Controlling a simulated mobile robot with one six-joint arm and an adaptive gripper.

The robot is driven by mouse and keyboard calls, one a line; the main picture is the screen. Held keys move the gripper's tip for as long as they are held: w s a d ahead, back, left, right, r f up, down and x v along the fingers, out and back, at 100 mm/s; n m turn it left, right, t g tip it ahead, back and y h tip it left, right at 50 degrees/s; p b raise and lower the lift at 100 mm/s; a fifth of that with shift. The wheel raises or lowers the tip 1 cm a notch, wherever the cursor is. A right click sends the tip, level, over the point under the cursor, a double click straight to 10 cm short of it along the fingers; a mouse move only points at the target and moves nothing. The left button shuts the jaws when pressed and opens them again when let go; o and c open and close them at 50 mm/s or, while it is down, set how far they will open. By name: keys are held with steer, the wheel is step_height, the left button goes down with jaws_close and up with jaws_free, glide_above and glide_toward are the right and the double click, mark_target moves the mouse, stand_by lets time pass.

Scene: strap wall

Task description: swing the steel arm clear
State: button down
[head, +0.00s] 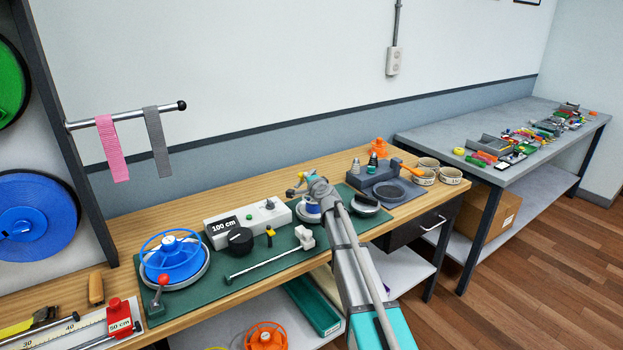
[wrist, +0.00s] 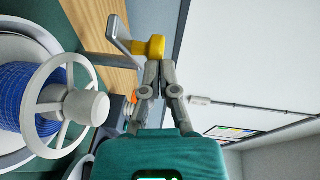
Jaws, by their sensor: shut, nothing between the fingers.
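The steel arm (wrist: 118,34) is a bent grey bar with a yellow knob (wrist: 150,47) on its end, at the upper left of the wrist view. The knob also shows in the head view (head: 303,175), small beside my gripper (head: 310,185). My gripper (wrist: 158,64) is shut and empty. Its fingertips are right by the yellow knob; I cannot tell whether they touch it. A blue strap reel with a white spoked wheel (wrist: 100,108) is at the left of the wrist view. In the head view my gripper partly hides this reel (head: 309,211) and most of the steel arm.
A green mat (head: 205,300) on the wooden bench carries a blue reel (head: 174,258), a white "100 cm" box (head: 248,222) and a steel rod (head: 265,264). Pink (head: 112,150) and grey (head: 157,143) straps hang on a rail. Bowls (head: 450,175) stand at the bench's right end.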

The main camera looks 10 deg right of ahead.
steer(key=w+a, duration=0.4)
steer(key=a, duration=0.1)
steer(key=shift+a, duration=0.3)
stand_by(0.5)
steer(key=shift+s, duration=0.15)
steer(key=s+a+r+p, duration=0.2)
steer(key=s+a, duration=0.1)
steer(key=s, duration=0.9)
steer(key=shift+s+a, duration=0.2)
steer(key=shift+a, duration=0.2)
